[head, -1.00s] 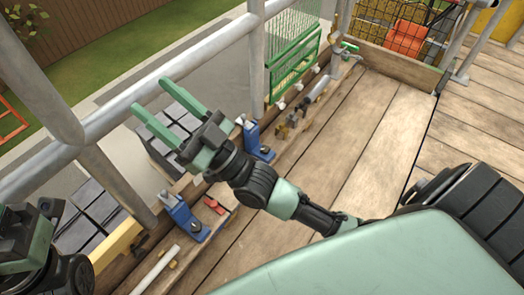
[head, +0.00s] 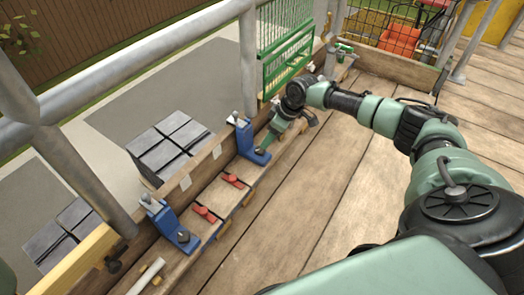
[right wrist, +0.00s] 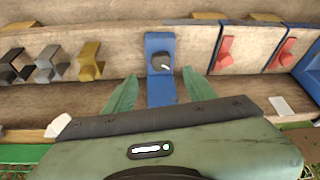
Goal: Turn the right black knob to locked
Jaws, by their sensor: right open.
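The right black knob (right wrist: 161,62) sits on a blue bracket (right wrist: 160,87) in the right wrist view, with a white mark toward its lower right. In the head view this right blue bracket (head: 246,139) stands by the rail post, its knob largely hidden by my gripper. My right gripper (right wrist: 162,77) is open, one green finger on each side of the bracket. The knob lies just beyond the fingertips, and I see no grip on it. In the head view the right gripper (head: 268,143) points down at the bracket. The left black knob (head: 183,237) is on another blue bracket (head: 167,222).
Two red handles (head: 204,214) (head: 233,181) lie between the brackets. Brass and grey fittings (right wrist: 48,64) stand left of the knob in the wrist view. Metal rails (head: 150,65), a green rack (head: 288,65) and dark tile stacks (head: 170,147) are beyond the ledge. Deck planks are clear.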

